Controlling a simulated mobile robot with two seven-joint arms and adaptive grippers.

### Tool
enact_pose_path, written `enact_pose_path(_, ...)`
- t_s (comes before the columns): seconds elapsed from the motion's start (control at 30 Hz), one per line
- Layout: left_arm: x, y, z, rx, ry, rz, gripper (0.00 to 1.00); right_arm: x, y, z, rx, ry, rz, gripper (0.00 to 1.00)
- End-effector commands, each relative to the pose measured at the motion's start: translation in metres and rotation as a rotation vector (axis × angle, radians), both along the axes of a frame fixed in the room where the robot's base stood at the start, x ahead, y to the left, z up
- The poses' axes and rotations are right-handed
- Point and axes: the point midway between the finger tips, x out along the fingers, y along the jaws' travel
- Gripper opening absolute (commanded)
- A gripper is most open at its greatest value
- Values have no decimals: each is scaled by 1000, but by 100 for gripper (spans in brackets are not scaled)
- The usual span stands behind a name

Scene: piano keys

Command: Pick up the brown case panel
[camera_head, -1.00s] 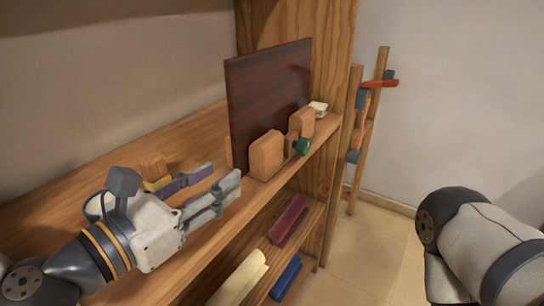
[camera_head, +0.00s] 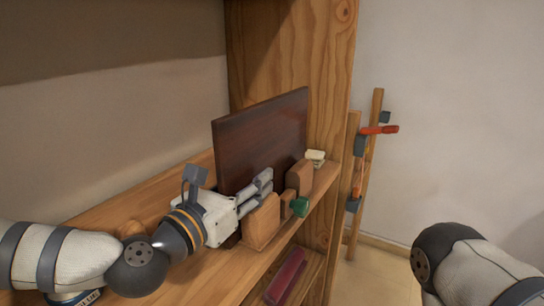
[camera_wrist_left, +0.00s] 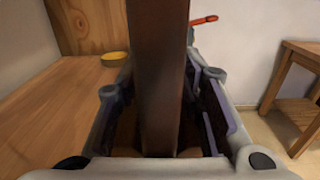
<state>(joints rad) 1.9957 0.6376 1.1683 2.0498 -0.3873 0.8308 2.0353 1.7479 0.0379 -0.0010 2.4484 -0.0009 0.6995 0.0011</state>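The brown case panel (camera_head: 262,138) stands upright on edge on the wooden shelf, behind wooden blocks. My left gripper (camera_head: 258,186) is at its near end, just above the nearest block. In the head view one side of the gripper lies in front of the panel; the far finger is hidden. In the left wrist view the panel (camera_wrist_left: 158,85) stands edge-on between the two fingers of my left gripper (camera_wrist_left: 165,100). Gaps show beside the panel, so the fingers are open around it. My right gripper is out of view; only part of that arm shows at right.
Wooden blocks (camera_head: 262,222) stand along the panel's front face. A green knob (camera_head: 300,206) and a pale item (camera_head: 316,157) sit near the shelf's right end. A dark red bar (camera_head: 287,277) lies on a lower shelf. A yellow round item (camera_wrist_left: 114,58) lies on the shelf.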

Motion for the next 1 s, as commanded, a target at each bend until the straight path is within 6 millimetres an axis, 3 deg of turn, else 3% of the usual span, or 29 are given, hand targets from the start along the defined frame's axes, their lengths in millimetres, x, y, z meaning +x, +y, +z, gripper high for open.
enact_pose_path(0.13, 0, 0, -1, 0, 1, -1, 33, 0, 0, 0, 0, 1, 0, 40)
enact_pose_path(0.27, -1, 0, -1, 0, 1, -1, 3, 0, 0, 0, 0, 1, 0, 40)
enact_pose_path(0.3, -1, 0, -1, 0, 1, -1, 0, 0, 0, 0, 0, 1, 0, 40)
enact_pose_path(0.67, 0, 0, 2, -2, -4, 0, 0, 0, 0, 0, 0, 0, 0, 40)
enact_pose_path(0.77, -1, 0, 16, -2, -8, -1, 0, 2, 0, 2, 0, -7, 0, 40)
enact_pose_path(1.0, -1, 1, 78, -2, -15, 0, 0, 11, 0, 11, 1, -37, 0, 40)
